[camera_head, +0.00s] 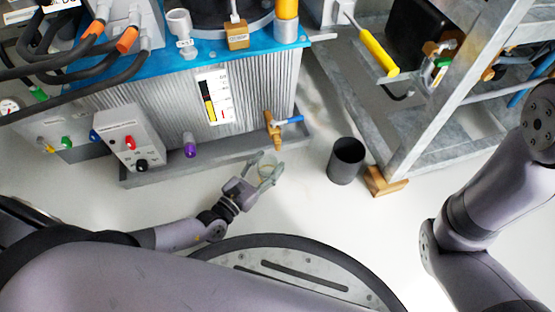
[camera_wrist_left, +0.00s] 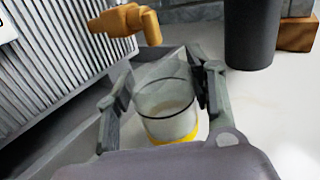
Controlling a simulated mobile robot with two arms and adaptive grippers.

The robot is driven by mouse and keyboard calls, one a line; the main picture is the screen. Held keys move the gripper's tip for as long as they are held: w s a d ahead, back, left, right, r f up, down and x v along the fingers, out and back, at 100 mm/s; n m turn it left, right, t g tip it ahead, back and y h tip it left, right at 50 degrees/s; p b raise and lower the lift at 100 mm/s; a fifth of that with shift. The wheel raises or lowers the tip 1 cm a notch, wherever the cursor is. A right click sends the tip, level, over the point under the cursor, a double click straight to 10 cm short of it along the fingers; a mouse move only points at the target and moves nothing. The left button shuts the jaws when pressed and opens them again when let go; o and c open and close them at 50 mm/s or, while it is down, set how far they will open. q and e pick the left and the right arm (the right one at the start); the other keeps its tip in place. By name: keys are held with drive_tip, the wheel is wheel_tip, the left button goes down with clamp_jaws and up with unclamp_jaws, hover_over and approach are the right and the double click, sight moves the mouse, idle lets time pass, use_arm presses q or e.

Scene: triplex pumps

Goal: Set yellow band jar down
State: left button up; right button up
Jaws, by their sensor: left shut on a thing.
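The yellow band jar (camera_wrist_left: 168,112) is clear glass with a dark rim line and a yellow band low down. It seems to hold something pale. My left gripper (camera_wrist_left: 157,92) is shut around its sides, one finger on each side. In the head view the left gripper (camera_head: 265,176) holds the jar (camera_head: 267,170) just in front of the brass tap and the tray edge. I cannot tell whether the jar's base touches the floor. My right gripper is out of view; only the right arm shows.
The brass tap (camera_head: 274,130) with a blue handle juts from the finned tank (camera_head: 165,108), over a grey tray (camera_head: 215,155). A dark open bin (camera_head: 346,162) stands to the right, by a wooden block (camera_head: 384,181) under a metal frame. Pale floor (camera_head: 300,215) is clear in front.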

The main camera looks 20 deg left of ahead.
use_arm(q)
drive_tip(key=shift+x, duration=0.8)
drive_tip(key=b+x, duration=0.2)
drive_tip(key=x, duration=0.1)
drive_tip(key=shift+w+f+b, duration=0.35)
drive_tip(key=shift+s+f+b, duration=0.1)
drive_tip(key=shift+f+b, duration=0.3)
drive_tip(key=shift+f, duration=0.05)
drive_tip(key=shift+r, duration=0.1)
drive_tip(key=o, duration=1.1)
drive_tip(key=shift+o, duration=0.2)
